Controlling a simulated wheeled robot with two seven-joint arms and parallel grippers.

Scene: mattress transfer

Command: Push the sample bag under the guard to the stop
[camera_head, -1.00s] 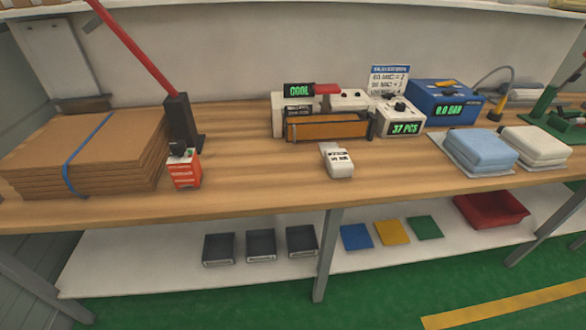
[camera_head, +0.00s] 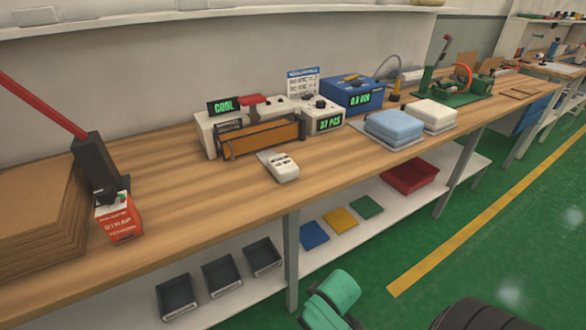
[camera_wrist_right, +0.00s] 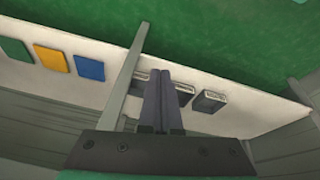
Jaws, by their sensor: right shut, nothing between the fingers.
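I cannot pick out a sample bag for certain in these views. A white sealer-like machine (camera_head: 205,135) with a "COOL" display stands at the back of the bench, with an orange-brown guard bar (camera_head: 262,138) across its front. A small white device (camera_head: 279,167) lies on the bench in front of it. My right gripper (camera_wrist_right: 165,72) shows in the right wrist view with its dark fingers together and empty, pointing towards the lower shelf. In the head view only a green part of my arm shows at the bottom. My left gripper is not in view.
Blue and white folded stacks (camera_head: 394,127) lie to the right of a "37 PCS" counter (camera_head: 323,116) and blue box (camera_head: 352,97). Cardboard sheets (camera_head: 40,215) and a strap box (camera_head: 118,217) are left. Bins (camera_head: 176,296) and a red tray (camera_head: 409,178) sit on the lower shelf.

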